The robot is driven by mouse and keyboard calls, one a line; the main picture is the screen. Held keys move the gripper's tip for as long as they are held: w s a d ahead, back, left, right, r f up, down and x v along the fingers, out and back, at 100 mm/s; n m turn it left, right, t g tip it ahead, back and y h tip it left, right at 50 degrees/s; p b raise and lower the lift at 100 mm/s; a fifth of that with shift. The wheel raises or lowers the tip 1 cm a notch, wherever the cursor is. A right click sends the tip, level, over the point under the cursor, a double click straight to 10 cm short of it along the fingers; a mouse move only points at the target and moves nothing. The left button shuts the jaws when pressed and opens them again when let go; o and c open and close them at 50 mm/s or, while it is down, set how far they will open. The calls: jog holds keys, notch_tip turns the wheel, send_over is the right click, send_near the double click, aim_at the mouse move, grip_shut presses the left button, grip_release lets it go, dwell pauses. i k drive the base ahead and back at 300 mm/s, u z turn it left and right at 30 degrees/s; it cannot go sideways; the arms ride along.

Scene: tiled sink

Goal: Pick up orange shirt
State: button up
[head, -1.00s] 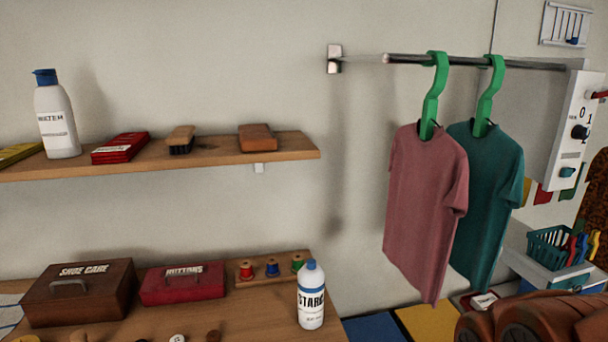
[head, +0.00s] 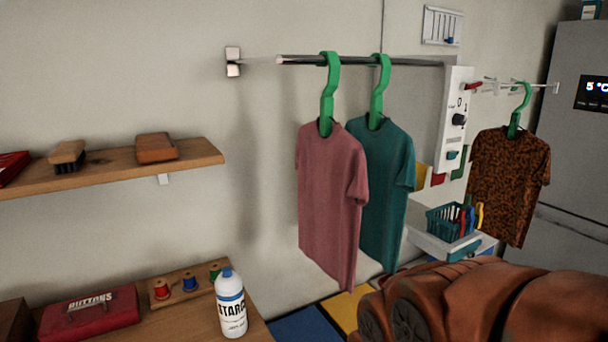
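An orange shirt with a dark mottled pattern (head: 508,180) hangs on a green hanger (head: 518,108) at the right in the head view. The hanger hooks over a short rail near the fridge. My orange-brown arm (head: 480,305) fills the lower right, in front of and below the shirt. The arm and the shirt appear apart. My gripper is not visible, so whether it is open or shut does not show.
A pink shirt (head: 330,200) and a teal shirt (head: 385,190) hang on a nearer rail (head: 410,61). A white control box (head: 456,120) stands between the rails. A teal basket (head: 447,222) sits below. A starch bottle (head: 231,310) stands on the left table. A grey fridge (head: 575,150) is far right.

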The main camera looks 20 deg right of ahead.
aim_at(510, 168)
jog(key=z, duration=2.75)
jog(key=i, duration=1)
jog(key=u, duration=1.9)
